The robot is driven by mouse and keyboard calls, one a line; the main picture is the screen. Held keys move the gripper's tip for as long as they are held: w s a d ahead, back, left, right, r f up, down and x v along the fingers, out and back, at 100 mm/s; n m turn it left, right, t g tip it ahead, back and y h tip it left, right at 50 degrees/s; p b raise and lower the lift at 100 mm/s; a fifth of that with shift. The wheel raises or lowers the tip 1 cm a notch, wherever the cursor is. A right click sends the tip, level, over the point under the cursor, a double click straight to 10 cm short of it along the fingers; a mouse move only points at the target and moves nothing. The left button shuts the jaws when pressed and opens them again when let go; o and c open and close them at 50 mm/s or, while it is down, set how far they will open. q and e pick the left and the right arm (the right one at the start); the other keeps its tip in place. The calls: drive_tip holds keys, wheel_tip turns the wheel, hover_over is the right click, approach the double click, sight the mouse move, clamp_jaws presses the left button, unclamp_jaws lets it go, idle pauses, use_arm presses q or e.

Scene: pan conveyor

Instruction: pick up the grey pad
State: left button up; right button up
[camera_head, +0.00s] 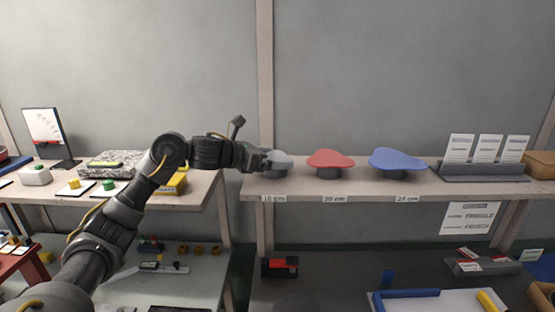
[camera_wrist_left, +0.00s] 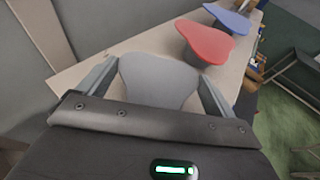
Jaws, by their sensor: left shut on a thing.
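The grey pad (camera_head: 280,159) is at the left end of the right shelf, at the label that reads 18 or similar. My left gripper (camera_head: 268,160) is at the pad's left side and shut on it. In the left wrist view the grey pad (camera_wrist_left: 158,82) lies between the two fingers (camera_wrist_left: 157,88), one along each side. I cannot tell whether the pad is lifted off its stand, as the gripper hides part of it. My right gripper is not in view.
A red pad (camera_head: 330,158) and a blue pad (camera_head: 397,160) stand on dark stands to the right on the same shelf (camera_head: 350,190). A card holder (camera_head: 480,170) is further right. A wooden post (camera_head: 265,80) rises behind my gripper.

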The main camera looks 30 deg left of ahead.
sight(274, 159)
use_arm(q)
drive_tip(key=shift+r, duration=0.1)
drive_tip(key=shift+r+b, duration=0.45)
drive_tip(key=shift+b, duration=0.05)
drive_tip(key=shift+d+r+b, duration=0.25)
drive_tip(key=shift+r+b, duration=0.45)
drive_tip(key=shift+r, duration=0.5)
drive_tip(key=d+r, duration=0.1)
drive_tip(key=d+r+b, duration=0.1)
drive_tip(key=d+r, duration=0.2)
drive_tip(key=r, duration=0.1)
drive_tip(key=shift+s+d, duration=0.15)
drive_tip(key=shift+s, duration=0.25)
drive_tip(key=s+d+r+b, duration=0.1)
drive_tip(key=d+r+b, duration=0.2)
drive_tip(key=d, duration=0.6)
drive_tip(key=shift+s+r, duration=0.3)
drive_tip(key=shift+r, duration=0.35)
